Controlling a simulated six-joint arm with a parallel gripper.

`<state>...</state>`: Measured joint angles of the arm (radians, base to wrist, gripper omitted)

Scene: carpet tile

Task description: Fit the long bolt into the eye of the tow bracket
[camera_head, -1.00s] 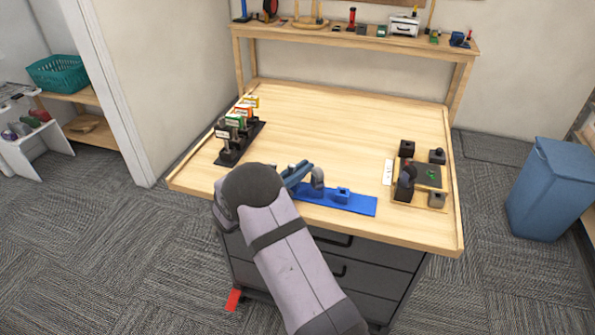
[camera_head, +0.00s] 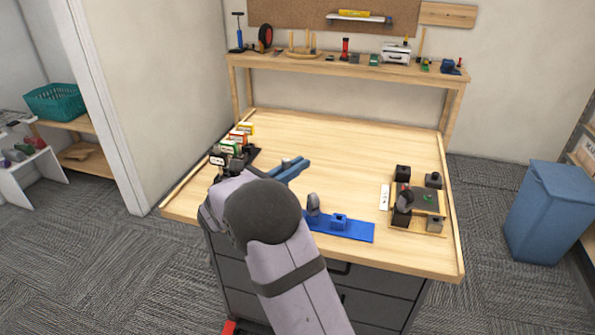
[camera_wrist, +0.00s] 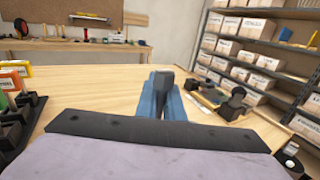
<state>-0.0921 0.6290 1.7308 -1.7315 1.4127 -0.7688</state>
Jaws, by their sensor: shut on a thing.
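My gripper (camera_head: 287,171), with blue fingers, is over the front left-centre of the bench. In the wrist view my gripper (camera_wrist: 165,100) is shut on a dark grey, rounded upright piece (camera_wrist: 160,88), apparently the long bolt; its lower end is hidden. A blue mat (camera_head: 362,233) lies near the front edge, partly behind my arm. On it stand a grey rounded upright part (camera_head: 313,204) and a small blue block (camera_head: 339,220). I cannot tell which part is the tow bracket, and no eye shows clearly. The held piece is apart from the mat parts.
A black rack (camera_head: 252,155) with coloured labels stands at the left. A wooden board (camera_head: 421,227) with several dark blocks stands at the right, beside a white card (camera_head: 384,197). A raised shelf (camera_head: 350,70) runs along the back. The bench middle is clear.

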